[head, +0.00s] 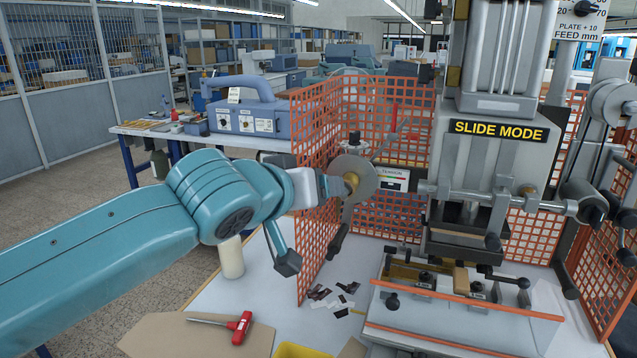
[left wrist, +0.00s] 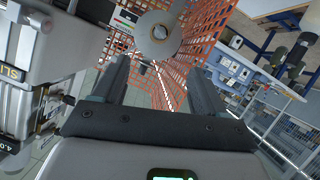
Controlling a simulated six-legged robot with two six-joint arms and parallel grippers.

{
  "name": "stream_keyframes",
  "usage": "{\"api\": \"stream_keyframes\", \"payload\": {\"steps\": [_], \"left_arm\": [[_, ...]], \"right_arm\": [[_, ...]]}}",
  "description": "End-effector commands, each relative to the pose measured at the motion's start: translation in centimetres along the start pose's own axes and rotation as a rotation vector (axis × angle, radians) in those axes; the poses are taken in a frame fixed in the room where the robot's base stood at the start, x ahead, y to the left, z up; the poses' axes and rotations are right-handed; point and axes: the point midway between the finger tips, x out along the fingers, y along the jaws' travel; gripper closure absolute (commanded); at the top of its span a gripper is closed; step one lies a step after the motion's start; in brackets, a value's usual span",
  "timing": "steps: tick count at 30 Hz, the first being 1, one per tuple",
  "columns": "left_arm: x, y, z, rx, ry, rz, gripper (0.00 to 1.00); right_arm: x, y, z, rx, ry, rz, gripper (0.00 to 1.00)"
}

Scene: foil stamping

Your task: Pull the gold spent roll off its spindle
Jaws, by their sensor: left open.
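A gap seems to remain between fingertips and roll. The spindle is mostly hidden behind the roll. My right gripper is not in view.
The orange mesh guard (head: 318,215) stands close below and behind the roll. The press (head: 492,185) is to the right. A red-handled screwdriver (head: 240,327), a white cylinder (head: 231,257) and dark scraps (head: 343,299) are on the table below. A blue case (head: 246,108) stands behind.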

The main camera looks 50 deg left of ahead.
Motion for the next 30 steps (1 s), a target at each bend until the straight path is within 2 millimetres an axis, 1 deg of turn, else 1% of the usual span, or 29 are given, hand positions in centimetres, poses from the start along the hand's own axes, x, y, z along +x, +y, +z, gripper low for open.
{"api": "stream_keyframes", "payload": {"steps": [2, 4, 7, 11, 21, 24, 27, 30], "left_arm": [[-0.1, 0.0, 0.0, -0.001, 0.002, 0.0, 0.28], [0.4, 0.0, 0.0, -0.001, 0.001, -0.001, 0.28], [1.7, -0.1, 0.1, 0.0, -0.001, -0.003, 0.28], [4.3, -0.1, 0.1, 0.0, -0.003, -0.004, 0.28], [11.8, 0.0, 0.1, 0.0, -0.002, -0.002, 0.28], [13.5, 0.1, 0.2, 0.001, -0.002, 0.0, 0.28], [14.7, 0.1, 0.1, 0.0, 0.001, 0.0, 0.28], [15.5, 0.1, 0.1, -0.001, 0.001, 0.001, 0.28]], "right_arm": [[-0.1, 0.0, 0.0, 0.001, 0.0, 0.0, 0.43], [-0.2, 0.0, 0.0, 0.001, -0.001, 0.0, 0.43], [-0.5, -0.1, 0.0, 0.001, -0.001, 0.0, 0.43], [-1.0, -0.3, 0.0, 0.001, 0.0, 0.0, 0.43], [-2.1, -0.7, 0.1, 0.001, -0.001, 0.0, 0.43], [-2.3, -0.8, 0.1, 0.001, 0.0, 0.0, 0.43], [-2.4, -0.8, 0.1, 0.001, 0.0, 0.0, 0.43], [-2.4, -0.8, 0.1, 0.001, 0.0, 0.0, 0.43]]}}
